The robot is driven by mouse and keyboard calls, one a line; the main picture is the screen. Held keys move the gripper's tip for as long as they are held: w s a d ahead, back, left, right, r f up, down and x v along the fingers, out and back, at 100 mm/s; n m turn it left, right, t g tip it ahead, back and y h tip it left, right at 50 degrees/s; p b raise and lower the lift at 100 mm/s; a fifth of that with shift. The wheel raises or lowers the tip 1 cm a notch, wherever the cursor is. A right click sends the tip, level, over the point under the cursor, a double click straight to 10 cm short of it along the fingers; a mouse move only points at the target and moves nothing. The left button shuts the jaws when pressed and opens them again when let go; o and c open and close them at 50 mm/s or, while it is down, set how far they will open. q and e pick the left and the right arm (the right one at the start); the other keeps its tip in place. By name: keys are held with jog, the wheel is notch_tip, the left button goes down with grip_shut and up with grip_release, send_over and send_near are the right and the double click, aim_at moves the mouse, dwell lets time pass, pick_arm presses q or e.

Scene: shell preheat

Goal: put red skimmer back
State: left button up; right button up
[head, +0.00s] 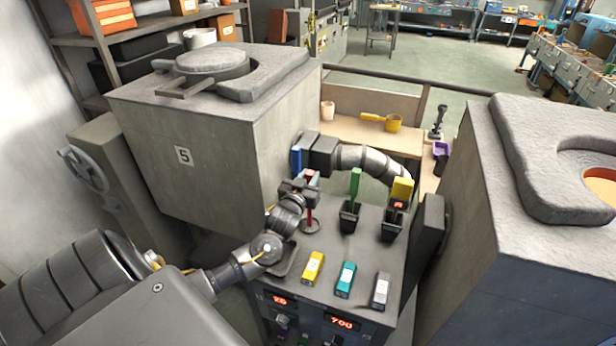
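The red skimmer (309,217) is upright, its red handle showing above and below my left gripper (300,190). A dark round part shows at its lower end, over the grey control top (330,237). My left gripper appears shut around the handle. I cannot tell whether the lower end touches the top. To the right, black holders (349,218) hold a green-handled tool (355,183) and a yellow-handled tool (402,189). My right gripper is not in view.
Yellow, teal and grey blocks (346,279) line the front of the top, beside a dark shallow tray (286,262). A furnace marked 5 (200,150) stands left; another furnace (535,240) stands right. A yellow ladle (392,123) lies on the bench.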

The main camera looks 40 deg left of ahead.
pick_arm(q)
jog(key=o, duration=0.4)
jog(key=shift+o, duration=0.2)
jog(key=shift+r, duration=0.2)
jog(key=b+v, duration=0.2)
jog(key=v, duration=1)
jog(key=shift+b, duration=0.35)
